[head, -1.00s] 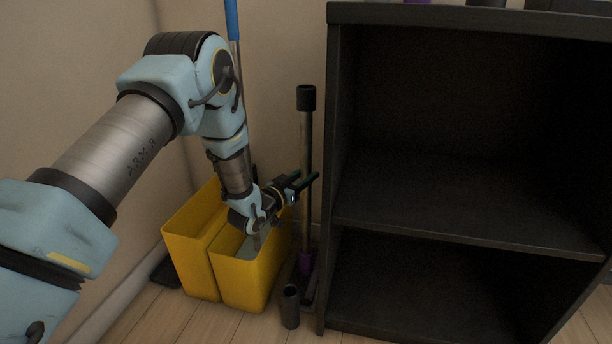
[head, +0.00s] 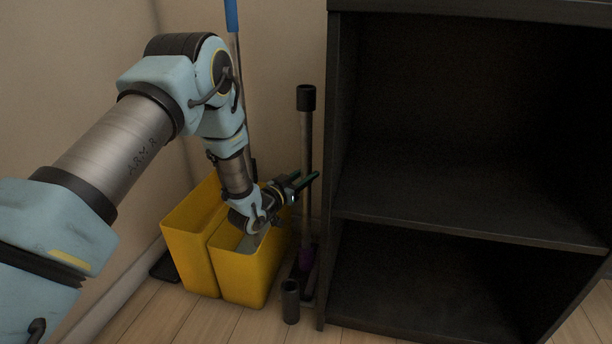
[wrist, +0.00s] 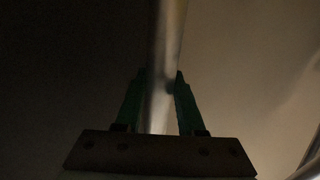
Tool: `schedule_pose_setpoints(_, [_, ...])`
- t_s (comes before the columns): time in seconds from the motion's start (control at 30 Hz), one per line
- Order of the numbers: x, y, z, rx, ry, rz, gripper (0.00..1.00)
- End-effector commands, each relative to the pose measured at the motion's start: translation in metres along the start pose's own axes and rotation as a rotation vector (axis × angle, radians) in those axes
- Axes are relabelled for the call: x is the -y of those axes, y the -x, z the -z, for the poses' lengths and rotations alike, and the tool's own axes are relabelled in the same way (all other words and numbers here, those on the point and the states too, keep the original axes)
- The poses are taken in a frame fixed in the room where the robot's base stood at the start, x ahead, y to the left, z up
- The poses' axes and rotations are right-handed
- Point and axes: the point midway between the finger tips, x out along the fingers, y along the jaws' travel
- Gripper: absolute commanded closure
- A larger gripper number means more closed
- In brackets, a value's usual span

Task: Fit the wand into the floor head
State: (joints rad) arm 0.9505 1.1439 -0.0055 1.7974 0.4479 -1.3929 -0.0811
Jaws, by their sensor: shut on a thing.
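The wand (head: 305,135) is a slim upright metal tube with a black cuff at its top, standing between the yellow bins and the dark shelf unit. My gripper (head: 306,183) is shut on the wand at about mid-height. In the wrist view the green fingers of my gripper (wrist: 161,88) lie on both sides of the metal wand (wrist: 164,60). A purple part (head: 307,255) shows at the wand's foot. A short dark upright tube (head: 290,301) stands on the floor in front; it looks like the floor head's socket. The joint at the wand's lower end is too dark to make out.
Yellow bins (head: 240,289) stand directly below my wrist, to the left of the wand. The dark shelf unit (head: 470,228) is close on the right. A blue-handled pole (head: 232,18) leans at the wall behind. Bare wooden floor (head: 240,325) lies in front.

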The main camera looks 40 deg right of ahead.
Motion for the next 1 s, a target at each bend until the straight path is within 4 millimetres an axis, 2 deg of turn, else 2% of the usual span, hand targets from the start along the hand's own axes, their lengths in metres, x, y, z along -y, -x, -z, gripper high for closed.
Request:
schedule_pose_setpoints(0.83, [-0.0002,0.0002,-0.0069,0.001,0.0,0.0,1.0])
schedule_pose_setpoints(0.87, [-0.0002,0.0003,-0.007,0.002,0.001,0.0,0.6])
schedule_pose_setpoints(1.0, [-0.0002,0.0003,-0.0069,0.001,0.0,0.0,0.44])
